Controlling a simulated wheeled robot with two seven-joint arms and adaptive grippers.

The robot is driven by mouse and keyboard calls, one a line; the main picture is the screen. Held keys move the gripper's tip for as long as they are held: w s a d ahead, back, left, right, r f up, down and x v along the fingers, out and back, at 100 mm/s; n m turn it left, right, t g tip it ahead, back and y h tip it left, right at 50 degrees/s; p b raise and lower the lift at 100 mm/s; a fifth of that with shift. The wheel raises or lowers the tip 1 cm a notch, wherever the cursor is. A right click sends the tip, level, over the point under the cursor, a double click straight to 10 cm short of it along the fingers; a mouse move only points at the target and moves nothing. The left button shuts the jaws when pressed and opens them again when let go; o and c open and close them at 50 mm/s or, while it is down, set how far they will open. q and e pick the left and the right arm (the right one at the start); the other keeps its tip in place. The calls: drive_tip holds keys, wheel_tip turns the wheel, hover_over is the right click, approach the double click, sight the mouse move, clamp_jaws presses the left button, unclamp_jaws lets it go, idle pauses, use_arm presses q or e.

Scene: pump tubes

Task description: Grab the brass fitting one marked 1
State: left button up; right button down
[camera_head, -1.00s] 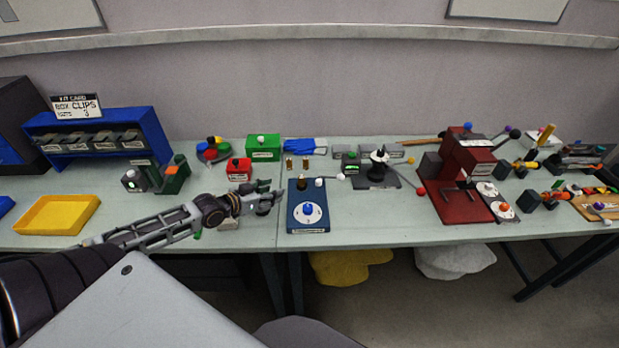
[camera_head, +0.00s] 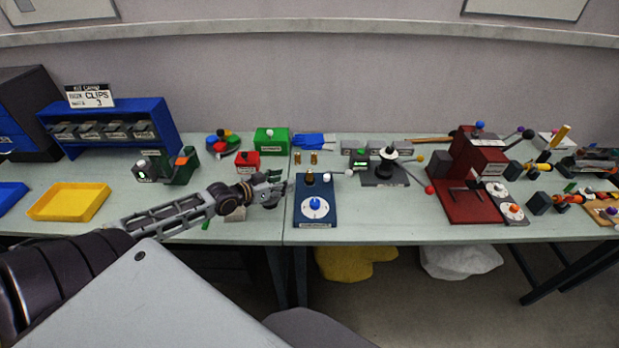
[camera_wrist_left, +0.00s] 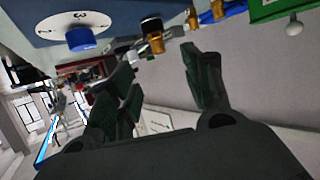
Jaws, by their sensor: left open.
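Two small brass fittings stand upright behind the blue dial box (camera_head: 316,214); the left one (camera_head: 298,158) and the right one (camera_head: 313,158) show no readable number in the head view. A third brass piece with a dark top (camera_head: 309,179) is at the back of the box. My left gripper (camera_head: 284,187) is open and empty, just left of the box and nearer than the two fittings. In the left wrist view its fingers (camera_wrist_left: 158,68) are apart, with a brass fitting (camera_wrist_left: 156,43) beyond them and two more brass pieces further right. My right gripper is not in view.
A red box (camera_head: 246,161) and a green box (camera_head: 271,141) stand behind the left gripper. Blue gloves (camera_head: 314,141) lie behind the fittings. A black-knobbed device with a red-tipped lever (camera_head: 388,170) stands to the right. A yellow tray (camera_head: 68,202) is at left.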

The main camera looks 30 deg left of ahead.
use_arm(q)
approach(308, 172)
drive_tip(key=shift+f+x, duration=0.2)
drive_tip(key=shift+x, duration=0.85)
drive_tip(key=shift+f+x, duration=0.2)
drive_tip(key=shift+x, duration=0.85)
drive_tip(key=shift+a, duration=0.2)
drive_tip(key=shift+w, duration=0.1)
drive_tip(key=shift+w+d, duration=0.25)
drive_tip(key=shift+w, duration=0.35)
drive_tip(key=shift+w+d, duration=0.2)
drive_tip(key=shift+w, duration=0.4)
drive_tip(key=shift+x, duration=1.25)
clamp_jaws()
